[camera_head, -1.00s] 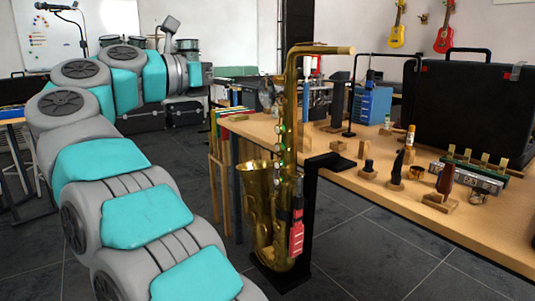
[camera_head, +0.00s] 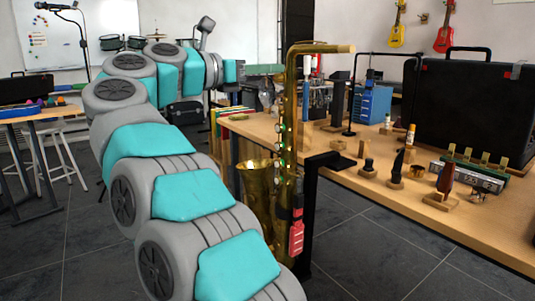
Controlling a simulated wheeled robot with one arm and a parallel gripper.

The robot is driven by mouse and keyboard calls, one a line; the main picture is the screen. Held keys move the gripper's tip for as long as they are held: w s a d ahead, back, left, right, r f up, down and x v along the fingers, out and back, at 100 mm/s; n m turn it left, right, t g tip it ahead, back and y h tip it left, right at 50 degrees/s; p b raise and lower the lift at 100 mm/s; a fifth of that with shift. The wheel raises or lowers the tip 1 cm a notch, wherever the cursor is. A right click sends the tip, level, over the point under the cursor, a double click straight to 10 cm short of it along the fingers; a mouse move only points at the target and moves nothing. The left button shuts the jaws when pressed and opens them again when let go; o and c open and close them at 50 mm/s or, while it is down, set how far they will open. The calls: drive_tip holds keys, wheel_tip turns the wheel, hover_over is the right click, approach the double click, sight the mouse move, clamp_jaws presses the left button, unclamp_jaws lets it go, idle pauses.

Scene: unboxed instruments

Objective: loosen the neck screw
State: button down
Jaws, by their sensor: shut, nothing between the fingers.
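The brass saxophone (camera_head: 258,182) stands upright on a black stand (camera_head: 310,205) at the near end of the workbench. Its neck (camera_head: 325,48) bends over to the right at the top. The neck screw is too small to make out on the upper tube. My gripper (camera_head: 243,71) is at the far end of my arm, left of the saxophone's upper tube in the picture and apart from it. It is small and dark here, and its fingertips are hard to see. It is shut and empty.
The wooden workbench (camera_head: 470,230) runs along the right with several small parts on wooden blocks. A large black case (camera_head: 470,115) and a blue box (camera_head: 372,104) stand on it. A red tag (camera_head: 296,238) hangs on the saxophone.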

drive_tip(key=shift+w+f+b, duration=0.1)
drive_tip(key=shift+f+b, duration=0.2)
idle(0.4)
drive_tip(key=shift+w+a, duration=0.5)
drive_tip(key=shift+w, duration=0.1)
idle(0.7)
drive_tip(key=p+v, duration=0.1)
drive_tip(key=v, duration=0.5)
drive_tip(key=shift+r, duration=0.45)
idle(0.4)
